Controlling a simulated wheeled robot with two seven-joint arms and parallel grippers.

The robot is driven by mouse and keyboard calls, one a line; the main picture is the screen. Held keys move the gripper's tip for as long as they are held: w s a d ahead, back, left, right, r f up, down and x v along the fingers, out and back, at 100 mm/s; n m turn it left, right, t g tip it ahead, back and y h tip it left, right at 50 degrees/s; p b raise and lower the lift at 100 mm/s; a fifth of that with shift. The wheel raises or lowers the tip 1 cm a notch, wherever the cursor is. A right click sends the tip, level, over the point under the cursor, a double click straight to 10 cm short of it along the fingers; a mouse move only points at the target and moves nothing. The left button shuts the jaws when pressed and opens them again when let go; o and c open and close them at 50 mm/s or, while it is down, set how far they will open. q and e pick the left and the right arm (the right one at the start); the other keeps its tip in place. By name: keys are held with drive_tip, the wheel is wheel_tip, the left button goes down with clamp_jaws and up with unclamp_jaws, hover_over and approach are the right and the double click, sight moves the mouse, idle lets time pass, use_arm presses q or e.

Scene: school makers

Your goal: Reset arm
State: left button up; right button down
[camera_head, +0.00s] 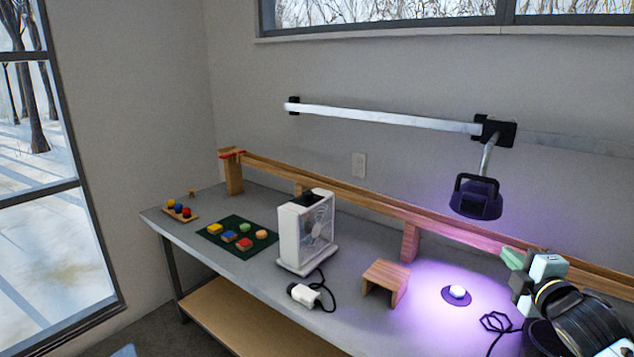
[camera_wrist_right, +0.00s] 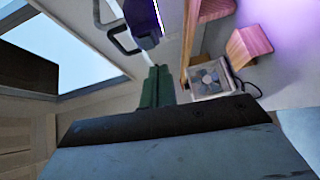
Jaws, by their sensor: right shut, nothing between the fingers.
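My right gripper (camera_head: 525,264) is at the right of the head view, above the table's right part, with its pale green fingertips pointing up and left. It is shut and empty. Its green fingers also show in the right wrist view (camera_wrist_right: 157,88), pressed together with nothing between them. My right arm's dark wrist hides the table's right end. My left gripper is in neither view.
A dark lamp (camera_head: 476,197) hangs from a wall rail left of my right gripper. On the table (camera_head: 345,318) stand a white fan unit (camera_head: 292,238), a wooden stand (camera_head: 388,280) and a lit white ball (camera_head: 457,292). A wooden track (camera_head: 350,197) runs along the wall.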

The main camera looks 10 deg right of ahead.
drive_tip(key=s+a+f+m+g, duration=0.3)
drive_tip(key=s+a+f, duration=0.3)
drive_tip(key=f, duration=0.3)
drive_tip(key=s+a+f+m+g, duration=0.4)
drive_tip(key=s+a+f, duration=0.2)
drive_tip(key=f, duration=0.2)
drive_tip(key=s+a+f+m+g+y, duration=0.1)
drive_tip(key=s+a+f+m+g, duration=0.1)
drive_tip(key=s+a, duration=0.35)
drive_tip(key=s+a+f+m+g, duration=0.2)
drive_tip(key=s+m+g, duration=0.1)
drive_tip(key=s, duration=0.5)
drive_tip(key=s+a+f+m+g+y, duration=0.1)
drive_tip(key=s+a+m+g, duration=0.1)
drive_tip(key=s+a, duration=0.3)
drive_tip(key=s+d+f+g+b, duration=0.1)
drive_tip(key=s+f, duration=0.1)
drive_tip(key=f, duration=1.2)
drive_tip(key=s+d+f, duration=0.1)
drive_tip(key=f, duration=1.2)
drive_tip(key=s+d+f+g+b, duration=0.1)
drive_tip(key=s+d+f, duration=0.1)
drive_tip(key=s+f, duration=1.3)
drive_tip(key=shift+s+d, duration=0.25)
drive_tip(key=shift+s, duration=0.45)
